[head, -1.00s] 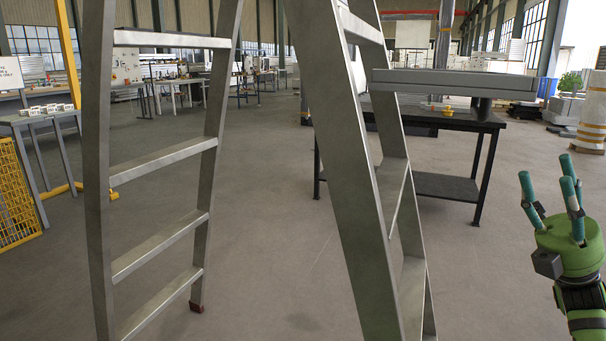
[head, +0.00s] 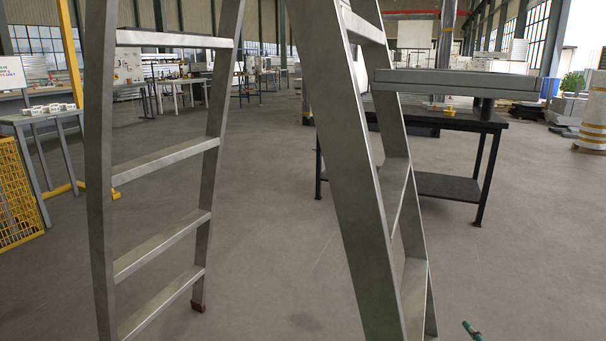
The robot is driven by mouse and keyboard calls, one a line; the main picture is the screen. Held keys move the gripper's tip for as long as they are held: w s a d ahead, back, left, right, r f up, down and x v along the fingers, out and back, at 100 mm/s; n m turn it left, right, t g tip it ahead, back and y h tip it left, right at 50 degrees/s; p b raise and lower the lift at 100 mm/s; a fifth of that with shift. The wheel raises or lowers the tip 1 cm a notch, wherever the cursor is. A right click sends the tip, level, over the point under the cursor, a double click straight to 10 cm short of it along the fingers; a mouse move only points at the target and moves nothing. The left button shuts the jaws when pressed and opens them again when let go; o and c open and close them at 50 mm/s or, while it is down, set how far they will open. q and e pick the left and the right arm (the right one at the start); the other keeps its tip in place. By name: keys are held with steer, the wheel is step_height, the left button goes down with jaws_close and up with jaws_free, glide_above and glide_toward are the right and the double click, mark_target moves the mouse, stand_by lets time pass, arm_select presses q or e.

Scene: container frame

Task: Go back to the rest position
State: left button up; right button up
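My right gripper shows only as a small teal fingertip (head: 472,331) at the bottom edge of the head view, right of centre. The rest of that gripper is below the picture, so whether it is open or shut is hidden. My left gripper is not in view.
A grey metal stepladder (head: 372,200) stands close in front, its legs spread. Behind it on the right is a black table (head: 447,186) near a grey flat box (head: 455,84). A yellow mesh panel (head: 17,195) stands at the far left. The floor (head: 540,240) at the right is clear.

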steer(key=s+a+f+m+g+h, duration=0.1)
steer(key=s+f+g, duration=0.5)
steer(key=s+f, duration=0.5)
steer(key=s+a+f+m+g+h, duration=0.1)
steer(key=s+f+g, duration=0.55)
steer(key=s, duration=0.85)
steer(key=s+a+f+m+y+p, duration=0.1)
steer(key=a+f+m+y+p, duration=0.15)
steer(key=a+p, duration=0.3)
steer(key=s+a+f+m+y+p, duration=0.1)
steer(key=a+f+p, duration=0.25)
steer(key=a, duration=0.35)
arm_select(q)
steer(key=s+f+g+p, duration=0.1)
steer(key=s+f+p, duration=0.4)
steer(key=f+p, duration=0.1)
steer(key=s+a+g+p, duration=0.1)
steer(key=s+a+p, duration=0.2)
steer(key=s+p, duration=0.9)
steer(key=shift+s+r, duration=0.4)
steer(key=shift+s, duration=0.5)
arm_select(e)
steer(key=s+d+f+g, duration=0.1)
steer(key=s+d+g, duration=0.1)
steer(key=s, duration=1.5)
steer(key=shift+s+d+h, duration=0.35)
steer(key=shift+d, duration=0.1)
